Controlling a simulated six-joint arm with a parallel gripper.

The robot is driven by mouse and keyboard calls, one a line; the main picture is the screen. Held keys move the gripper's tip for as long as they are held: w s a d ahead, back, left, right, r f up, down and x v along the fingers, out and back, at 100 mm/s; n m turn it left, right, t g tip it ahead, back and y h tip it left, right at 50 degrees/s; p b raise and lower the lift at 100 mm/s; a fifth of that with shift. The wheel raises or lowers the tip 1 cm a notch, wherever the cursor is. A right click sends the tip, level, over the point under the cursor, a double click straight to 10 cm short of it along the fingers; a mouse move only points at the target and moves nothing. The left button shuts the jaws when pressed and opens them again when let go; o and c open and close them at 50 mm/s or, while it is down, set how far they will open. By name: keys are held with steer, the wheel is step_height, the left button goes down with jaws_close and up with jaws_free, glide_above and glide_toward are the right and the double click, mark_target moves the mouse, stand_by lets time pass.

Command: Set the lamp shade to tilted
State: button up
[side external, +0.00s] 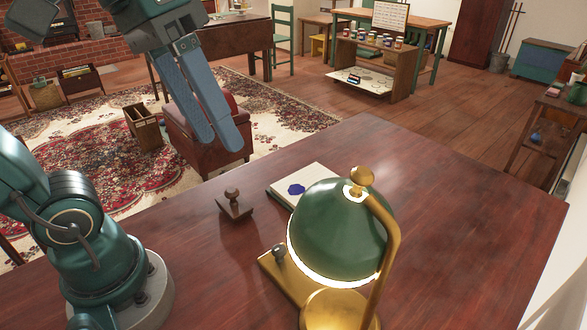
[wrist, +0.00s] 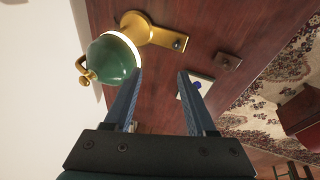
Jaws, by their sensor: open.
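The desk lamp stands on the dark wooden desk. It has a green dome shade (side external: 337,232) with a lit white rim facing down, a curved brass arm (side external: 388,235) and a brass base (side external: 285,285) with a small dark knob (side external: 279,253). In the wrist view the shade (wrist: 113,58) is at upper left, beside the left finger. My gripper (side external: 222,146) is open and empty. In the side view it hangs above and to the left of the lamp, pointing down. In the wrist view the space between its fingertips (wrist: 160,76) shows bare desk.
A wooden stamp (side external: 234,204) stands on the desk left of the lamp. A pale pad with a blue mark (side external: 309,183) lies behind the shade. The right part of the desk (side external: 470,220) is clear. A red leather chair (side external: 205,140) stands beyond the desk edge.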

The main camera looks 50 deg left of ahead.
steer(key=a+r+m+t+y, duration=0.1)
steer(key=a+r+t+y, duration=0.15)
steer(key=a, duration=0.25)
steer(key=n+g+h, duration=0.1)
steer(key=n+g, duration=0.1)
steer(key=g, duration=0.7)
glide_toward(280, 248)
steer(key=f, duration=0.1)
steer(key=shift+g, duration=0.35)
steer(key=x, duration=0.4)
steer(key=shift+s+f, duration=0.1)
steer(key=shift+f, duration=0.2)
steer(key=shift+x, duration=0.85)
